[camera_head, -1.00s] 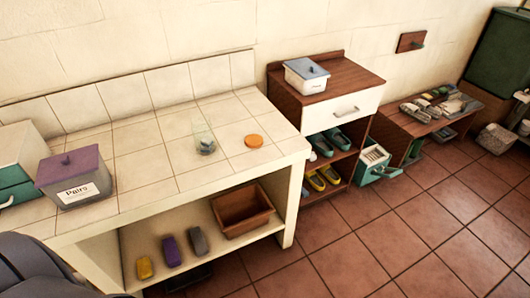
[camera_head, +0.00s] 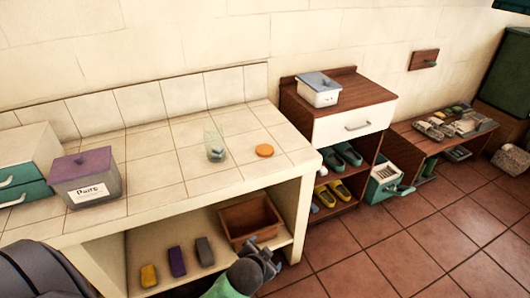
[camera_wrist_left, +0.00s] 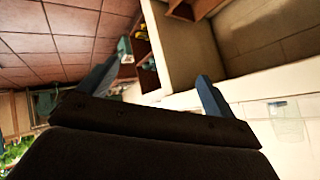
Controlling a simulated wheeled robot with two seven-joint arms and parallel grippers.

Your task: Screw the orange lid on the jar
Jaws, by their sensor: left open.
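The clear jar (camera_head: 214,146) stands upright on the tiled counter with something blue-grey at its bottom. No lid is on it. The orange lid (camera_head: 264,150) lies flat on the counter, to the right of the jar and apart from it. My left gripper (camera_head: 270,261) is in front of the counter, low at the bottom of the head view, away from both. In the left wrist view its two blue-grey fingers (camera_wrist_left: 158,85) are spread with nothing between them. The jar shows faintly at that view's right (camera_wrist_left: 287,125); the lid is not visible there. My right gripper is out of view.
The tiled counter (camera_head: 160,172) is clear around the jar and lid. A purple-lidded box (camera_head: 88,185) stands at its left. On the shelf below are a brown bin (camera_head: 248,216) and several small blocks. A wooden cabinet (camera_head: 360,95) stands to the right of the counter.

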